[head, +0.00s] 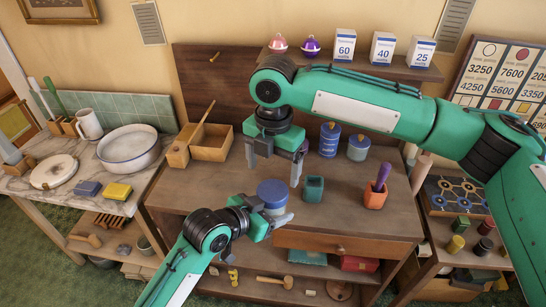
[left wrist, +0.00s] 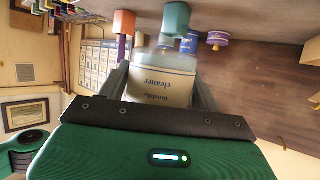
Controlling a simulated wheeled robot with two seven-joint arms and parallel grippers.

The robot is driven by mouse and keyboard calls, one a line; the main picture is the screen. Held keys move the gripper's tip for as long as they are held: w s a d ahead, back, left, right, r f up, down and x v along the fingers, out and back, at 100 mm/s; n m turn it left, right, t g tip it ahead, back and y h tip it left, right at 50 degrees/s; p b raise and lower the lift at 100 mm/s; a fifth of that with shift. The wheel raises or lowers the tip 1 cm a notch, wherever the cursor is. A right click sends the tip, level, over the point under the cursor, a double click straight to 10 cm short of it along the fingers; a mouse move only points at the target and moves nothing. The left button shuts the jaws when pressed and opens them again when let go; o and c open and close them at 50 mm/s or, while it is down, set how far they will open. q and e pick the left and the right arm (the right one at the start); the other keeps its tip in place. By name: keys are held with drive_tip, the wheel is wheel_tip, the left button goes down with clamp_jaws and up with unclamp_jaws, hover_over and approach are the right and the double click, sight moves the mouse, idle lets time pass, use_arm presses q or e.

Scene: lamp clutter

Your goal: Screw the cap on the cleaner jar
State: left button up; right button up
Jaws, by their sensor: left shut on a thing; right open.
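The cleaner jar (head: 272,198) is above the front of the brown table, with a round blue top facing up. I cannot tell whether that top is a separate cap seated on the jar or part of the jar. My left gripper (head: 278,214) is shut on the jar from the front left. In the left wrist view the jar (left wrist: 162,82) sits between the fingers, its pale label reading "cleaner" upside down. My right gripper (head: 275,163) is open and empty, pointing down above and behind the jar. No loose cap is clearly visible.
A teal cup (head: 314,189) and an orange pot (head: 374,197) with a purple-handled tool stand to the right. A blue jar (head: 329,140) and a grey-blue jar (head: 358,148) stand behind. A wooden box (head: 211,143) is back left. The table's left front is clear.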

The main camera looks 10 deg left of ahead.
sight(272, 190)
wheel_tip(272, 190, down, 6)
drive_tip(key=shift+r, duration=0.15)
idle(0.3)
drive_tip(key=c, duration=1)
drive_tip(key=m, duration=1)
drive_tip(key=shift+a, duration=0.1)
drive_tip(key=o, duration=1.1)
drive_tip(key=shift+r, duration=0.1)
